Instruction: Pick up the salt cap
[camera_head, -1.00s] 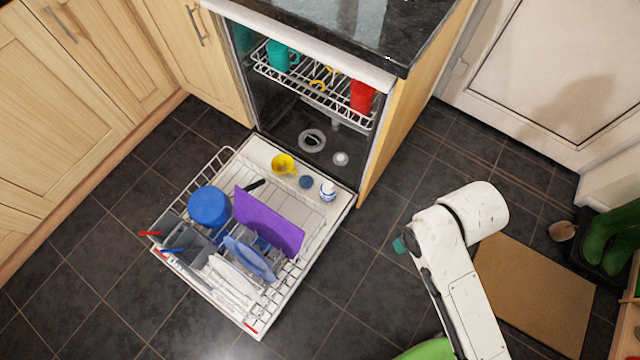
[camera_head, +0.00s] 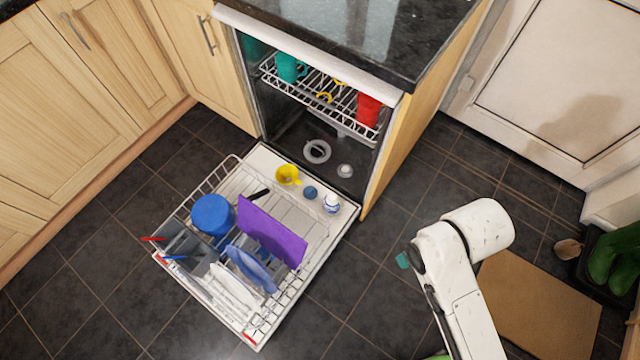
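A small dark blue round cap (camera_head: 310,192) lies on the open dishwasher door, between a yellow cup-like piece (camera_head: 288,175) and a small white-and-blue bottle (camera_head: 331,203). It may be the salt cap. A pale round fitting (camera_head: 345,170) and a larger pale ring with a dark centre (camera_head: 317,151) are on the dishwasher floor, and I cannot tell whether either is the salt cap. My white arm is at the lower right, well apart from these. A small teal part shows at its left side, but I cannot make out my gripper's fingers.
The lower rack (camera_head: 186,284) on the door holds a blue pot (camera_head: 212,215), a purple board (camera_head: 272,232) and plates. The upper rack (camera_head: 310,88) holds teal and red cups. A granite counter (camera_head: 370,30) overhangs the dishwasher.

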